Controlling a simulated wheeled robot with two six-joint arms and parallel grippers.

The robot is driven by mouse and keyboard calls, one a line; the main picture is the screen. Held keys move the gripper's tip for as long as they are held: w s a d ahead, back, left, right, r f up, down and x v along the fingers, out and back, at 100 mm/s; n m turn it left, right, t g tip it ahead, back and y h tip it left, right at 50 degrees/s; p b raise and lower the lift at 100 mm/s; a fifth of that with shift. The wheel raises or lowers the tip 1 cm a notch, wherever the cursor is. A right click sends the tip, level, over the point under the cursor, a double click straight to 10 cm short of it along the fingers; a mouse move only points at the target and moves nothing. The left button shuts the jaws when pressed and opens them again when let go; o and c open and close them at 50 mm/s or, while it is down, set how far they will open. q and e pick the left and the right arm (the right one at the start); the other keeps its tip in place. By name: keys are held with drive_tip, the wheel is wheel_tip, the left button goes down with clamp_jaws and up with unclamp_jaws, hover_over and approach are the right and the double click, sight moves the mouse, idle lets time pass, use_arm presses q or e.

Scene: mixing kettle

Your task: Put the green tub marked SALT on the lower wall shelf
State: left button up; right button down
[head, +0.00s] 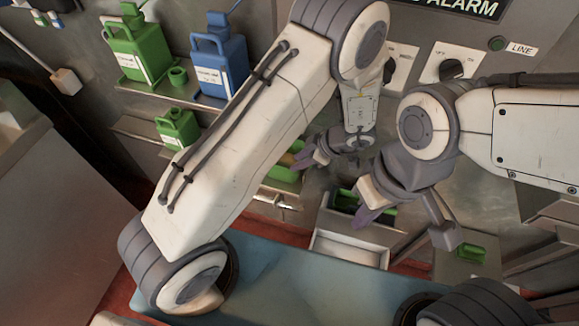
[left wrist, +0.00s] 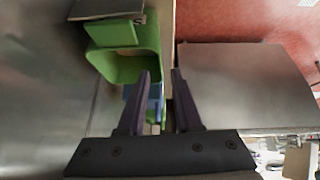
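A green tub (head: 285,173) sits low by the wall, partly hidden behind my left arm; I cannot read a SALT mark on it. A green open container (left wrist: 125,65) fills the upper left of the left wrist view. My left gripper (head: 308,157) is close to the tub in the head view. In the left wrist view its fingers (left wrist: 161,76) are apart, with the left fingertip overlapping the container's edge; contact is unclear. The lower wall shelf (head: 145,128) holds a small green jug (head: 177,129). My right gripper (head: 405,215) has its fingers spread, nothing between them.
The upper shelf (head: 165,92) holds a green jug (head: 138,55), a blue jug (head: 218,67) and a green cup (head: 178,76). A grey box (head: 345,247) with green items stands below my grippers. Another green item (head: 471,253) lies at the right. A blue-green surface (head: 310,285) is in front.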

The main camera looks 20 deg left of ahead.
use_arm(q)
drive_tip(key=shift+v, duration=2.2)
drive_tip(key=shift+w, duration=0.1)
